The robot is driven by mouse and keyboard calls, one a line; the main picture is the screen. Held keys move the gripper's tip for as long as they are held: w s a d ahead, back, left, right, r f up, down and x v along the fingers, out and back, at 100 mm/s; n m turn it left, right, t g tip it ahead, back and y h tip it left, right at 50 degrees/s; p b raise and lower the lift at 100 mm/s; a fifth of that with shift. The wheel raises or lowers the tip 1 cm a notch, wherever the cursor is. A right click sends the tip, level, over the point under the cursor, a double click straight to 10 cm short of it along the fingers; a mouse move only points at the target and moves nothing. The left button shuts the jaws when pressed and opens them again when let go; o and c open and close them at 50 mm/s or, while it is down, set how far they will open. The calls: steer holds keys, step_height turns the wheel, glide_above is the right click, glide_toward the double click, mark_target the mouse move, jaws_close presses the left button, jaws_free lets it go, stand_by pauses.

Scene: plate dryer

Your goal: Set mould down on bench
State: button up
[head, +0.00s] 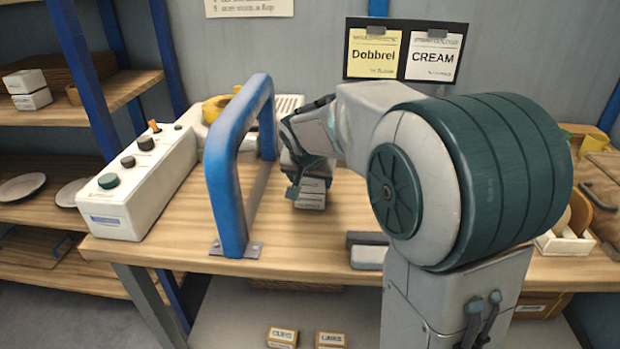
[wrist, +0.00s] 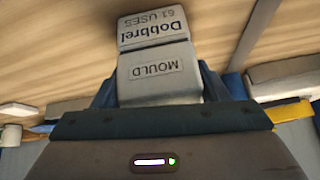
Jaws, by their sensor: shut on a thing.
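My gripper (head: 296,172) is over the wooden bench (head: 320,233), just right of the blue upright frame. It is shut on the mould (head: 311,194), a pale grey block of stacked parts. In the wrist view the mould (wrist: 158,75) sits between my blue-grey fingers, with "MOULD" on its near part and "Dobbrel 61 USES" on its far part, both upside down. The mould's lower end is at or close above the bench top; I cannot tell whether it touches. My arm hides part of the bench behind it.
The blue frame (head: 222,185) stands close left of my gripper, with a white control box (head: 135,185) beyond it. A grey block (head: 368,252) lies near the front edge. Cards reading "Dobbrel" (head: 374,53) and "CREAM" (head: 430,54) hang behind. Bare bench lies in front of the mould.

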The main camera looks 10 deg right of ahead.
steer(key=o, duration=1)
steer(key=shift+f, duration=0.1)
steer(key=shift+c, duration=0.2)
steer(key=o, duration=0.4)
steer(key=shift+s+r, duration=0.15)
steer(key=shift+r, duration=0.35)
steer(key=p+v, duration=0.1)
steer(key=v, duration=1)
steer(key=s+f+n+g, duration=0.1)
steer(key=s+f, duration=0.3)
steer(key=s, duration=0.3)
steer(key=s+d+f+n+g+y, duration=0.1)
steer(key=s+f+n, duration=0.1)
steer(key=s+f, duration=0.3)
steer(key=s+f+n+g+y, duration=0.1)
steer(key=s+f+n+g, duration=0.1)
steer(key=s+f, duration=0.3)
steer(key=shift+s+d, duration=0.15)
steer(key=shift+s, duration=1.05)
steer(key=shift+s+d, duration=0.15)
steer(key=shift+s, duration=1.05)
